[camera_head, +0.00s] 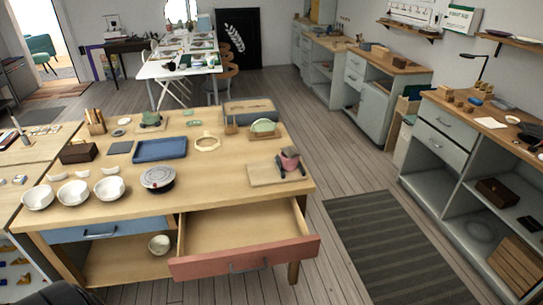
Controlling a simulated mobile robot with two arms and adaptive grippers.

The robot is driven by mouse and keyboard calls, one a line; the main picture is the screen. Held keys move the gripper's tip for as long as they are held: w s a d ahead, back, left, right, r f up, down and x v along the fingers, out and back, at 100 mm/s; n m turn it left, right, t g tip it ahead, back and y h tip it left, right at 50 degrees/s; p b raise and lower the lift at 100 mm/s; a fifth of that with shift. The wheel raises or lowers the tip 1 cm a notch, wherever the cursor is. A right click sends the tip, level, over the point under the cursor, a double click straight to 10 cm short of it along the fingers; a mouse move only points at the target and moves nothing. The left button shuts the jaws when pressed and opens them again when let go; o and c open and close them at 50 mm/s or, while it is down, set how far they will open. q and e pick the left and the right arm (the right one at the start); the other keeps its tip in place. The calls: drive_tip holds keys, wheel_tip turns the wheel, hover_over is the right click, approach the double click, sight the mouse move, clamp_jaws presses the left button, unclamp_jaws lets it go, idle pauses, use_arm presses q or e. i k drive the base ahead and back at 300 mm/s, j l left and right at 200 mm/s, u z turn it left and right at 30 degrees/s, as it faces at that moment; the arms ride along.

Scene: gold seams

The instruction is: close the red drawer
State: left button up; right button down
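The red drawer (244,258) is at the front right of the wooden table (225,182) in the head view. It is pulled well out, and its bare wooden inside shows and looks empty. A dark metal handle (249,265) sits on its red front. Neither gripper shows in this view. A dark rounded shape at the bottom left edge may be part of my own body, but I cannot tell.
A blue drawer (107,230) beside it looks shut. White bowls (73,194), a blue tray (160,149) and a wooden board (272,175) lie on the table. A striped dark rug (385,245) and clear floor lie to the right, before grey cabinets (437,150).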

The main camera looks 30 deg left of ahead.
sight(242, 239)
drive_tip(key=u, duration=1.25)
